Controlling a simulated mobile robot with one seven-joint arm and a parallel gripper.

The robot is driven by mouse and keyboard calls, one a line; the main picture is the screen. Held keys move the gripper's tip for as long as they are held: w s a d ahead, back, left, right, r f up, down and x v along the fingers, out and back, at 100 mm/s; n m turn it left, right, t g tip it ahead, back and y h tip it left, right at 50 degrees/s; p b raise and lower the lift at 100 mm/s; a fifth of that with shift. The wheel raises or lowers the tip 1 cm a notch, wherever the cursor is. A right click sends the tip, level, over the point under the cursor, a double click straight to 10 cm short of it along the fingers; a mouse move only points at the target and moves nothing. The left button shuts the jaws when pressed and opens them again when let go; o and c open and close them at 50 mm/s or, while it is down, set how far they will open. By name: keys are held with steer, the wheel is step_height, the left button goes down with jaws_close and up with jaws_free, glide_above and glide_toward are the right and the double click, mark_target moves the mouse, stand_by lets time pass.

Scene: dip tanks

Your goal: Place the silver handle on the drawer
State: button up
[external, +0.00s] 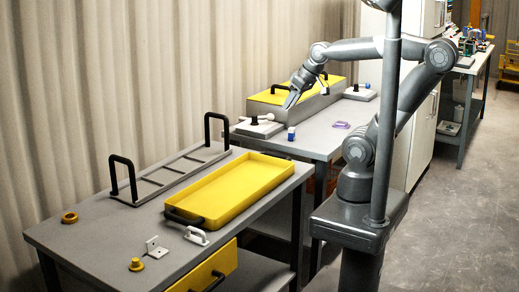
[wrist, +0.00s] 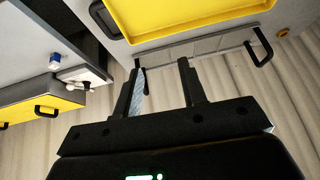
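A small silver handle (external: 196,235) lies on the near grey table, just in front of the yellow tray. I cannot find it in the wrist view. A yellow drawer (external: 206,272) with a dark handle sits under that table's front edge; it is partly cut off by the picture's bottom. My gripper (external: 290,101) is above the far table, beside the grey box with a yellow lid, well away from the silver handle.
The yellow tray (external: 270,171) and a grey rack (external: 175,171) with upright black handles fill the near table's back. A yellow ring (external: 69,217), an angle bracket (external: 155,247) and a yellow knob (external: 136,264) lie around. A blue block (external: 291,133) stands on the far table.

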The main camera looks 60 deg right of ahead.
steer(key=w+a+f+y, duration=0.15)
steer(key=w+a, duration=0.25)
steer(key=a, duration=0.5)
steer(key=w+a+t+y, duration=0.1)
steer(key=w+a+y, duration=0.25)
steer(key=a, duration=0.55)
steer(key=w+a+f+y, duration=0.1)
steer(key=w+a, duration=0.4)
steer(key=a, duration=0.4)
steer(key=m+t+h, duration=0.2)
steer(key=t+h, duration=0.2)
glide_above(200, 232)
steer(key=s+d, duration=0.1)
steer(key=s, duration=0.1)
step_height(200, 232, down, 18)
steer(key=s+f+t+h, duration=0.2)
steer(key=s+f+t, duration=0.15)
steer(key=s, duration=0.35)
steer(key=shift+g, duration=0.45)
steer(key=x, duration=1)
steer(key=shift+d+f, duration=0.1)
steer(key=shift+f, duration=0.35)
steer(key=shift+c, duration=0.6)
jaws_close()
